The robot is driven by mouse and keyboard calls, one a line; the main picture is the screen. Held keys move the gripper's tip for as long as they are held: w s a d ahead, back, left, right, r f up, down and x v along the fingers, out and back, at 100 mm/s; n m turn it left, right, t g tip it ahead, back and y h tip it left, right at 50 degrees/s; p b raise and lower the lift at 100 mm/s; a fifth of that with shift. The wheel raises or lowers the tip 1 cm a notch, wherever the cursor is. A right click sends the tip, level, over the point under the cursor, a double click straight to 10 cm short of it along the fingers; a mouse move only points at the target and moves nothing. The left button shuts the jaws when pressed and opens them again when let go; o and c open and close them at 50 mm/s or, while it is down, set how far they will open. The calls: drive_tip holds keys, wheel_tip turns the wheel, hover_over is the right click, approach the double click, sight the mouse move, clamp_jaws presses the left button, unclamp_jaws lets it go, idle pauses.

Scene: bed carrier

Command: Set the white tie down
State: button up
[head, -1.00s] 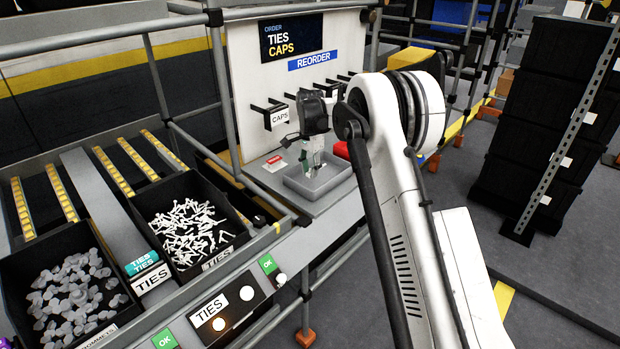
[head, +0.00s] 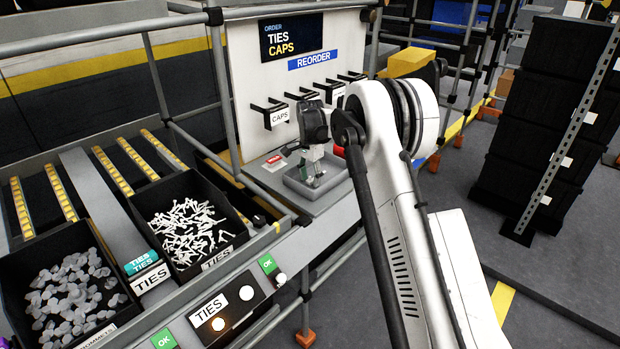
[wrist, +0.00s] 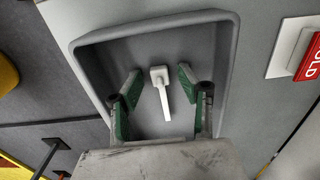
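The white tie (wrist: 161,92) shows in the wrist view inside the grey tray (wrist: 228,60), with its square head toward the tray's far wall and its tail toward my gripper. My gripper (wrist: 158,78) is open, with one green-padded finger on each side of the tie and a gap to both. The tie seems to lie on the tray floor. In the head view my gripper (head: 314,176) points down into the tray (head: 341,186); the tie is too small to make out there.
A black bin of white ties (head: 188,228) and a black bin of grey grommets (head: 75,290) stand at left. A panel with hooks and a CAPS label (head: 279,117) rises behind the tray. A red HOLD block (wrist: 309,60) sits beside the tray.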

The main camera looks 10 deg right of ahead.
wheel_tip(320, 180, up, 12)
drive_tip(key=p, duration=0.1)
drive_tip(key=s+r+n+t, duration=0.2)
drive_tip(key=s+r+n, duration=0.1)
drive_tip(key=s+r, duration=0.65)
drive_tip(key=s+r+n+t, duration=0.1)
drive_tip(key=s+r+n, duration=0.1)
drive_tip(key=s+r, duration=0.8)
drive_tip(key=s+f+n+t, duration=0.1)
drive_tip(key=s+f+n, duration=0.1)
drive_tip(key=s, duration=0.8)
drive_tip(key=s+f+n+t, duration=0.1)
drive_tip(key=s+f, duration=0.4)
drive_tip(key=s, duration=0.5)
drive_tip(key=s+f+n+t, duration=0.2)
drive_tip(key=s+f+n, duration=0.1)
drive_tip(key=s, duration=0.7)
drive_tip(key=shift+s+d+f, duration=0.25)
drive_tip(key=shift+s+f, duration=0.05)
drive_tip(key=shift+f, duration=0.05)
